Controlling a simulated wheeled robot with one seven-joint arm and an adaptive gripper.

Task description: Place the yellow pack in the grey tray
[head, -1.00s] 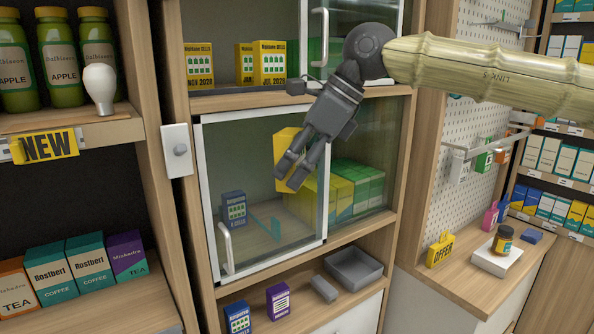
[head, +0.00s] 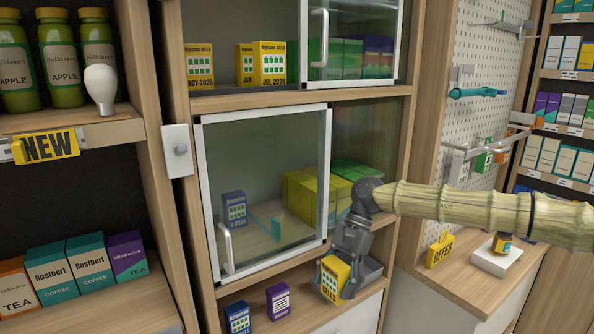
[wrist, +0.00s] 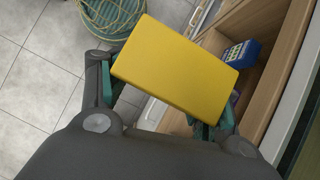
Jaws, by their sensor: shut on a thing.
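The yellow pack (head: 333,277) is held in my gripper (head: 345,272), low in front of the shelf below the glass cabinet. The fingers are shut on its two sides. In the wrist view the yellow pack (wrist: 178,65) fills the middle, tilted, between the fingers (wrist: 165,105), with floor tiles below it. The grey tray (head: 371,272) sits on that shelf, just behind and to the right of my gripper, partly hidden by it. In the head view the pack overlaps the tray's left side; I cannot tell the gap in depth.
A purple pack (head: 278,301) and a blue pack (head: 238,317) stand on the same shelf to the left. The sliding glass door (head: 265,190) is above.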

